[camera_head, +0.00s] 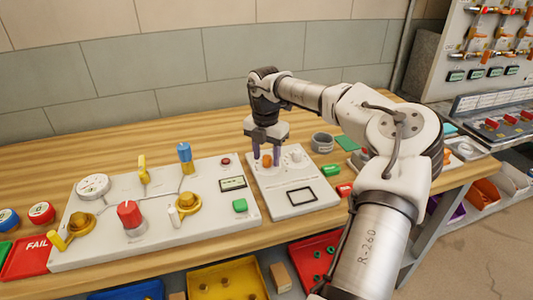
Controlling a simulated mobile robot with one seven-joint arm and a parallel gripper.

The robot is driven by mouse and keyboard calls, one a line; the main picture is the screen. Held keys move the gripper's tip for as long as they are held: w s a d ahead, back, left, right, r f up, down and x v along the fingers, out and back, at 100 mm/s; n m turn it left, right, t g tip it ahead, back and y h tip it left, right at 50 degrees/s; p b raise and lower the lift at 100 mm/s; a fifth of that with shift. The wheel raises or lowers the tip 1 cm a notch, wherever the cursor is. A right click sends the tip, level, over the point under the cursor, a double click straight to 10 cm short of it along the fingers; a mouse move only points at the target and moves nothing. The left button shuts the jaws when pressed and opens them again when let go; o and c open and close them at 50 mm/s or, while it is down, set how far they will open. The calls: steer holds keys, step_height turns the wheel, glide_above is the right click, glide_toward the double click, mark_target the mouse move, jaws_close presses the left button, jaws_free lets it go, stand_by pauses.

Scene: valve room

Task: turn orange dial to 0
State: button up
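The orange dial (266,161) is a small knob on the upper left part of a white panel (299,209) on the wooden table. My gripper (266,156) points down at it from above. Its two dark purple fingers stand apart, one on each side of the dial in the picture. A narrow gap seems to show between the fingers and the dial, and I cannot tell whether either finger touches it. The dial's markings and the 0 are too small to read.
A white knob (295,154) sits close to the right of the orange dial. A dark-framed display (301,195) is lower on the panel. A larger valve board (185,238) with a red knob (130,214) lies to the left. A grey cup (321,142) stands at the right.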

steer(key=c, duration=0.9)
